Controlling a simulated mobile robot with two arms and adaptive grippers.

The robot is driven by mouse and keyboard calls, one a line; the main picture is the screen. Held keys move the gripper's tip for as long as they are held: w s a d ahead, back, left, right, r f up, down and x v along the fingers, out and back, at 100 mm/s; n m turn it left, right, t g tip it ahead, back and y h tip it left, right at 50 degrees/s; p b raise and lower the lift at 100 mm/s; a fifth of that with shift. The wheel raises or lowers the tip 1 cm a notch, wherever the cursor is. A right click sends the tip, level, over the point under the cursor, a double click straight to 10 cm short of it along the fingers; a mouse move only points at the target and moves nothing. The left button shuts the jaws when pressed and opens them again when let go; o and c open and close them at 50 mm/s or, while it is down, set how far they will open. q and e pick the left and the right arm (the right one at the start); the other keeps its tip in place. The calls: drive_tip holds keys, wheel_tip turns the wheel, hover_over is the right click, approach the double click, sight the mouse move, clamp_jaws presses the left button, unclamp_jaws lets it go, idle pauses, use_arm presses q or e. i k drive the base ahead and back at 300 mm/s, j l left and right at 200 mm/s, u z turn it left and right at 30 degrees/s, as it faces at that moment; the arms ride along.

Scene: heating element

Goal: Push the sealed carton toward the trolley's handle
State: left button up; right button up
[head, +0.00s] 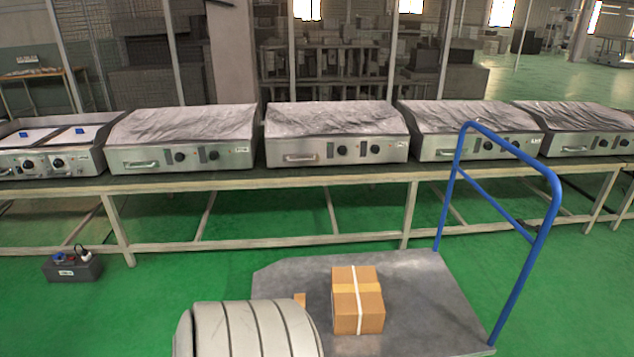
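The sealed carton (350,313) is a brown cardboard box with a tan tape band and a white strap. It sits upright on the grey deck of the trolley (415,285), near the deck's middle. The trolley's blue tubular handle (549,211) rises at the deck's right end. Bare deck lies between the carton and the handle. Neither of my grippers shows in the head view. A pale ribbed part of my own body covers the left front of the deck.
A long bench (300,178) behind the trolley carries several steel appliances (336,133) with wrinkled covers. A dark box (72,267) stands on the green floor at left. Open floor (190,280) lies between.

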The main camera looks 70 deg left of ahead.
sight(358, 307)
drive_tip(key=u, duration=2)
